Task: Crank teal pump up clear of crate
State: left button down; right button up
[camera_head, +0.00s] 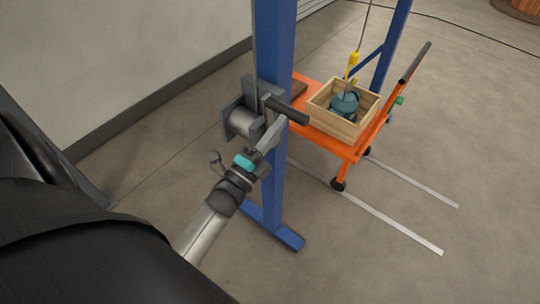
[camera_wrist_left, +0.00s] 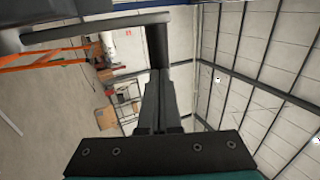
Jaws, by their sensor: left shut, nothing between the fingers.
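The teal pump (camera_head: 345,103) sits inside the wooden crate (camera_head: 325,122), its lower part hidden by the crate walls. A yellow hook block (camera_head: 352,62) hangs on a cable just above it. The grey winch (camera_head: 240,122) is on the blue post, with a dark crank handle (camera_head: 290,111) sticking out to the right. My left gripper (camera_head: 277,126) is shut and empty, its tips just below the handle. In the left wrist view the shut fingers (camera_wrist_left: 158,85) point at the dark handle (camera_wrist_left: 157,45); I cannot tell whether they touch it. My right gripper is not in view.
The crate stands on an orange cart (camera_head: 345,150) with a black push bar (camera_head: 415,62). The blue gantry post (camera_head: 275,180) stands beside my left gripper. Pale strips (camera_head: 400,228) lie on the floor. The floor at the lower right is clear.

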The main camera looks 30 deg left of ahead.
aim_at(290, 110)
pick_arm(q)
jog(key=x, duration=0.1)
jog(key=b+x, duration=0.1)
jog(key=x, duration=0.3)
jog(key=shift+w+a+f, duration=0.1)
jog(key=shift+w+f, duration=0.1)
jog(key=shift+w, duration=0.05)
jog(key=w+d+f+g+b, duration=0.1)
jog(key=w+f+g+b, duration=0.2)
jog(key=w+f, duration=0.5)
jog(key=shift+w+g+b, duration=0.35)
jog(key=shift+w+g, duration=0.55)
jog(key=shift+w, duration=2.8)
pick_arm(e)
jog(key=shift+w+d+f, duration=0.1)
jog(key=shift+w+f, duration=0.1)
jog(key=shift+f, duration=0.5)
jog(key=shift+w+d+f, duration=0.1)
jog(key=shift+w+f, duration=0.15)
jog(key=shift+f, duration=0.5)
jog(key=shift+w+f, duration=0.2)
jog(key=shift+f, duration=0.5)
